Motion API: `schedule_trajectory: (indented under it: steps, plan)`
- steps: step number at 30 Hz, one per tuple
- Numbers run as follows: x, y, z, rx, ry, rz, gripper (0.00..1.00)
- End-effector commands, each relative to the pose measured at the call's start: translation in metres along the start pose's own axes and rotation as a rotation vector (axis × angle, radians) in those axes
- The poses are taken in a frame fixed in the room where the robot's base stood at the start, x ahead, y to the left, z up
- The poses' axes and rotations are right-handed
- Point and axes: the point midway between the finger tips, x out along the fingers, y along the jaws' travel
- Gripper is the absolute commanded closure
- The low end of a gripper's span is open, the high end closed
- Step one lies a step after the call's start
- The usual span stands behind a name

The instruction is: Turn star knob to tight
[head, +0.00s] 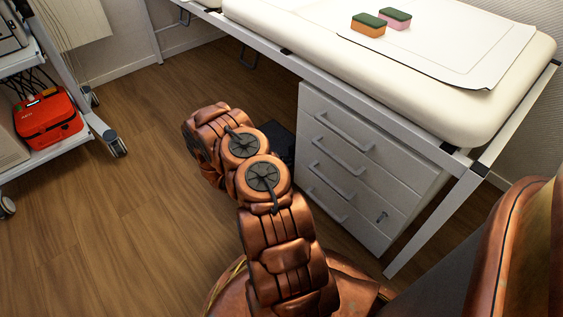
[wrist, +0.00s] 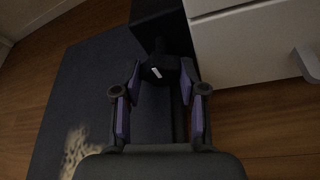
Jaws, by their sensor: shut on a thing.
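The star knob (wrist: 161,66) is black with a small white mark and shows at the upper middle of the wrist view. It sits in front of a dark block (wrist: 160,24) beside the white drawer cabinet. My gripper (wrist: 160,78) has its two purple-padded fingers on either side of the knob and is shut on it. The knob's lobes are dark, so its exact angle is hard to tell. In the head view my arm hides the knob and my gripper; part of a dark object (head: 279,140) shows beside the cabinet.
The white drawer cabinet (head: 352,165) with grey handles stands close on the right, under a padded exam couch (head: 440,110). Two sponges (head: 369,24) lie on the couch. A trolley with a red case (head: 47,117) stands left. Wooden floor (head: 130,200) between is clear.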

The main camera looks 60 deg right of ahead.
Motion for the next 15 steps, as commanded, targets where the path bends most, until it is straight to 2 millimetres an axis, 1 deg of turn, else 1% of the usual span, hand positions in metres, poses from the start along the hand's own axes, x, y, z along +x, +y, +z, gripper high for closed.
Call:
schedule_trajectory:
  steps: [1, 7, 8, 15]
  plan:
    - [-0.0004, 0.0008, -0.0006, 0.0, 0.001, 0.002, 0.56]
    - [-0.0003, 0.0004, -0.0004, 0.0, 0.001, 0.001, 0.35]
    - [-0.0003, 0.0003, -0.0004, -0.001, 0.001, 0.001, 0.34]
    - [-0.0002, 0.0001, -0.0002, -0.001, 0.0, 0.0, 0.34]
